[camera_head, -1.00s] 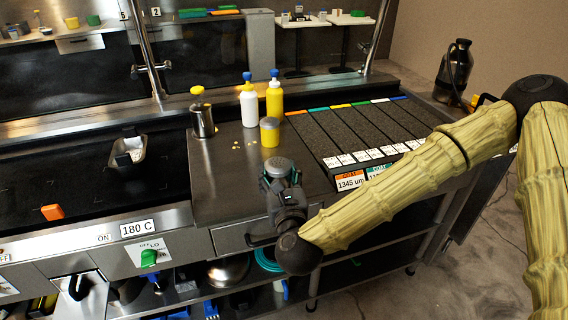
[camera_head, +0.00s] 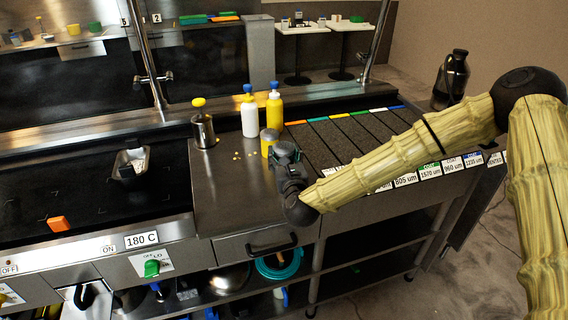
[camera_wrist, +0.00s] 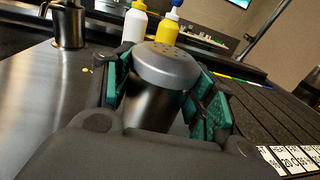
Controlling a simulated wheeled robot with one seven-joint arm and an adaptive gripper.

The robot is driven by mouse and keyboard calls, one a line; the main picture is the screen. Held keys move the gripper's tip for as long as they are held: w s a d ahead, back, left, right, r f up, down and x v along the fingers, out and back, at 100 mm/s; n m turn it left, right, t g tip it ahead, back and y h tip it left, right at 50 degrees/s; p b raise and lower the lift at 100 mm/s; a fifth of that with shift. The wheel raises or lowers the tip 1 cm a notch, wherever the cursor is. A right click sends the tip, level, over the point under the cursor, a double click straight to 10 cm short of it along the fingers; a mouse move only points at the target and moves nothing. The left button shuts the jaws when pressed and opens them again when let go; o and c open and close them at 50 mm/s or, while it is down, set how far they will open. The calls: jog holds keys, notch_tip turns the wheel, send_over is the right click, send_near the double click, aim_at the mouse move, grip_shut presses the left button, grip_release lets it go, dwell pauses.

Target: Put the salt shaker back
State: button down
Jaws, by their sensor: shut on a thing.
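The salt shaker (camera_wrist: 166,68) has a grey perforated cap and a dark body, and it stands upright between my fingers in the wrist view. My gripper (camera_wrist: 165,92) is shut on its sides with teal pads. In the head view my gripper (camera_head: 287,160) is over the front right part of the steel counter (camera_head: 232,205).
A steel canister with a yellow top (camera_head: 204,129), a white bottle (camera_head: 249,113) and a yellow bottle (camera_head: 274,109) stand behind. Small yellow bits lie near the canister. A dark board with coloured strips (camera_head: 345,137) is at right. The counter's front left is clear.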

jog(key=shift+f+p, duration=0.55)
jog(key=shift+f, duration=1.2)
jog(key=shift+f, duration=0.2)
jog(key=c, duration=0.5)
grip_release()
jog(key=shift+r, duration=0.1)
